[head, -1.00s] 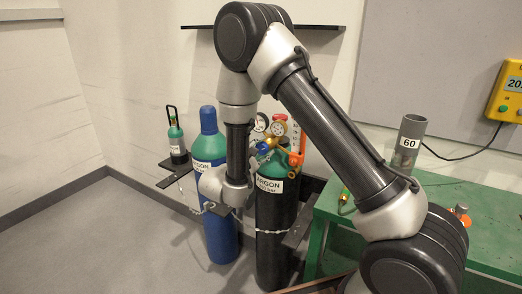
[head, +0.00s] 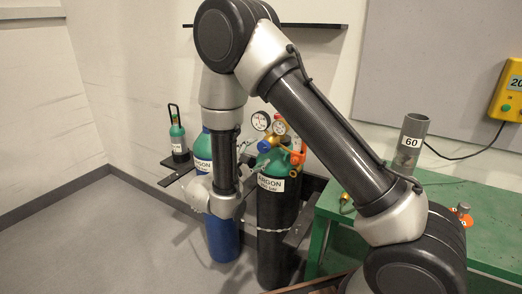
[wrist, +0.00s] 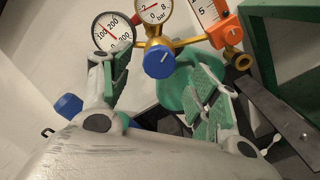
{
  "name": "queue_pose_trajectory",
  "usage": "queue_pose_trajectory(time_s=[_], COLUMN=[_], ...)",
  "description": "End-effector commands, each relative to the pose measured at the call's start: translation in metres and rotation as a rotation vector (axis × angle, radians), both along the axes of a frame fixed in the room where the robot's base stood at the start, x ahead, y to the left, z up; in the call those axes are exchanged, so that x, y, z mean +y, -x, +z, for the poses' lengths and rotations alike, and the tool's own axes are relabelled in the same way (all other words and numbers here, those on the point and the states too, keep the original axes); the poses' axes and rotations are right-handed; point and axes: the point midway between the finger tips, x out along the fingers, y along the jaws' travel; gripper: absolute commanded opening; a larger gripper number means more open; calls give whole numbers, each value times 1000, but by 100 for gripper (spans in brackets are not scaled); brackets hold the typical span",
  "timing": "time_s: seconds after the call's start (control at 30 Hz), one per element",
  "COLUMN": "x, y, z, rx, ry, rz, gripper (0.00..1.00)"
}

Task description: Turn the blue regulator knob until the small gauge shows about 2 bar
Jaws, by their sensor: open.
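The blue regulator knob (wrist: 159,61) sits on the brass regulator in the wrist view, below the small gauge (wrist: 153,10). The top of that gauge is cut off by the frame edge, and I cannot read its needle surely. My gripper (wrist: 166,84) is open, with one green-padded finger to the left of the knob and one to the lower right. The knob shows in the gap between them, a little beyond the fingertips, and neither finger visibly touches it. In the head view the small gauge (head: 280,127) is tiny, and my arm hides part of the blue cylinder.
A larger gauge (wrist: 113,30) is close to the left finger. An orange fitting with a scale tube (wrist: 226,32) stands at the right. The dark argon cylinder (head: 272,215) and the blue cylinder (head: 222,240) stand chained beside the green table (head: 470,225).

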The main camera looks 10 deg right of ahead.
Motion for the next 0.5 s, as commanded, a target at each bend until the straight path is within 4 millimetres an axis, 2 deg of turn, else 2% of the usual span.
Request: queue_pose_trajectory(time_s=[0.03,0.2,0.5], x=[11,34,48], y=[8,32,48], z=[0,0,0], rx=[0,0,0], ry=[0,0,1], rz=[6,4,-1], gripper=[61,61,61])
